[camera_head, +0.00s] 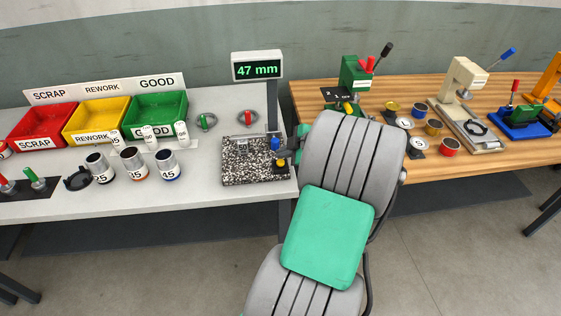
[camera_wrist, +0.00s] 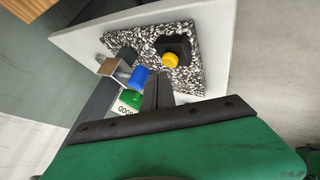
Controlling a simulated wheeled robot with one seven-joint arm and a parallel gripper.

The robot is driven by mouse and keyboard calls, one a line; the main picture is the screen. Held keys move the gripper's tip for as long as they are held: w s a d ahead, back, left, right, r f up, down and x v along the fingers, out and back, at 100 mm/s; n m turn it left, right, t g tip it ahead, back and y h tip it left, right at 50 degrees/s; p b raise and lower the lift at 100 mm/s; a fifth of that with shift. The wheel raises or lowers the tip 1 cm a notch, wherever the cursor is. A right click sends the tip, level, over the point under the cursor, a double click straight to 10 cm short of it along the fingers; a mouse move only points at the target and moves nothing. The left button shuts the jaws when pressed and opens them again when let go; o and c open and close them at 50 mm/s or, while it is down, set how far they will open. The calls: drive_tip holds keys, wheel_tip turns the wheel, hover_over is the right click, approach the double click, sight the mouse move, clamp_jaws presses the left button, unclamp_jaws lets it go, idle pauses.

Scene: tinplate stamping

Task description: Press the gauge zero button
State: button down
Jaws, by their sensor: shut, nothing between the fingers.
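The yellow button (camera_head: 281,161) sits on a small black box at the right end of the speckled granite plate (camera_head: 240,172). In the wrist view the yellow button (camera_wrist: 170,61) and its black box (camera_wrist: 178,46) are in plain sight. A blue-tipped part of the gauge (camera_wrist: 138,77) is beside it. The gauge display (camera_head: 257,69) reads 47 mm. My gripper (camera_wrist: 157,82) is shut and empty, its fingertips showing just below the button in the wrist view. Any gap between fingertips and button is hard to judge. In the head view my arm partly hides the gripper.
Red, yellow and green bins (camera_head: 157,101) stand at the left of the grey table, with several labelled cans (camera_head: 133,164) in front. A wooden bench (camera_head: 428,168) with presses and tins is at right.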

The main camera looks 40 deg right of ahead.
sight(283, 162)
drive_tip(key=shift+f+b, duration=0.45)
drive_tip(key=shift+b, duration=0.2)
drive_tip(key=shift+f+b, duration=0.5)
drive_tip(key=shift+b, duration=0.15)
idle(0.5)
drive_tip(key=shift+r+p, duration=0.3)
drive_tip(key=shift+r, duration=0.65)
drive_tip(key=shift+r, duration=0.1)
drive_tip(key=shift+r+p, duration=1.05)
drive_tip(key=shift+r, duration=1.4)
